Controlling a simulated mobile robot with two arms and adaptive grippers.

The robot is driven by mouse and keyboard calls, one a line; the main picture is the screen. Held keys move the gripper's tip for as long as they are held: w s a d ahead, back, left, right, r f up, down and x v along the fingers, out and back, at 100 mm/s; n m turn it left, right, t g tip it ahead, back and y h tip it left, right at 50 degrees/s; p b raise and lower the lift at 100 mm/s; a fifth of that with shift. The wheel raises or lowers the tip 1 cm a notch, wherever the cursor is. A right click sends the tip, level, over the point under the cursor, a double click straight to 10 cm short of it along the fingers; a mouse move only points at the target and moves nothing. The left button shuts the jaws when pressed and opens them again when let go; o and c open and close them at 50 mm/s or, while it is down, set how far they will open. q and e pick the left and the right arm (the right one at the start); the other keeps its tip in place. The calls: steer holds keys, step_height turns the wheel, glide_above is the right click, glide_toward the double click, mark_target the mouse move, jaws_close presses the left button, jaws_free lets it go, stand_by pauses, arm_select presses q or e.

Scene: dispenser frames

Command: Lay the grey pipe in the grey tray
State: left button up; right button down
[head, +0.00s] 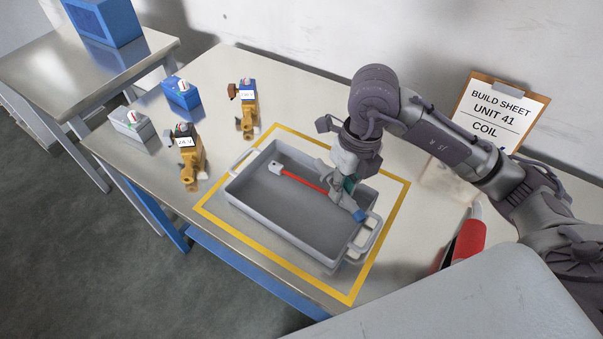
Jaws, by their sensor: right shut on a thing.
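The grey tray (237,201) is a shallow rectangular box with a handle at each end, inside a yellow taped outline on the table. My right gripper (345,198) reaches down over its right half and is shut. At its jaws is a grey piece with a blue end (359,215), which looks like the grey pipe; the fingers partly cover it. I cannot tell whether it touches the tray floor. A red rod (303,181) with a whitish end runs from the tray's far left part to the jaws; whether it joins the grey piece is hidden. My left gripper is out of view.
Two yellow-brown units (191,171) (247,111) stand left of and behind the tray. A blue box (182,95) and a grey box (128,126) sit farther left. A build sheet clipboard (499,110) and a red object (466,241) are at the right.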

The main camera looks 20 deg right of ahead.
steer(key=p, duration=0.2)
glide_above(288, 210)
steer(key=f, duration=0.6)
steer(key=shift+d+f, duration=0.15)
steer(key=shift+d, duration=0.2)
steer(key=shift+a+f+p, duration=0.15)
steer(key=shift+f+p, duration=0.2)
steer(key=shift+f, duration=0.05)
step_height(288, 210, down, 3)
steer(key=shift+f+p, duration=0.15)
steer(key=shift+p, duration=0.35)
steer(key=shift+f, duration=0.1)
steer(key=shift+f, duration=0.15)
steer(key=c, duration=1.1)
jaws_free()
steer(key=shift+o, duration=0.2)
